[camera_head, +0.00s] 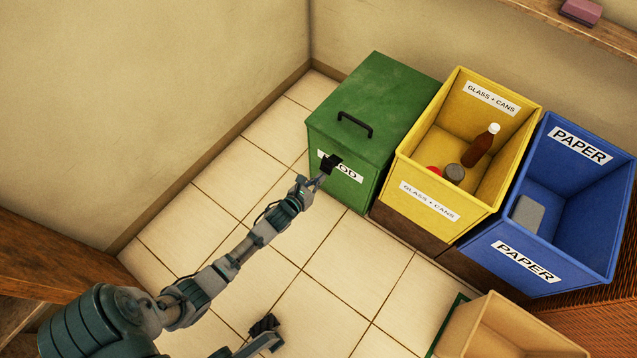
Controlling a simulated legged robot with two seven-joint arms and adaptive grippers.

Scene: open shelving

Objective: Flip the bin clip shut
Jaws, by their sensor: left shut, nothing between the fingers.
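The green bin (375,97) stands against the wall at upper centre. Its lid is down and carries a black handle (355,125). A partly covered white label (349,174) is on its front. My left gripper (329,164) is shut and empty, its dark tip in front of the label and near or against the upper front of the bin. I cannot make out the clip apart from this dark tip, nor tell whether they touch. My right gripper (265,325) shows in part at the bottom, over the floor; its finger opening is unclear.
A yellow bin (480,205) holding a brown bottle (482,146) and cans stands right of the green one. A blue bin (594,270) is farther right. A tan box (505,325) is at lower right. The tiled floor (215,200) left of the bins is clear.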

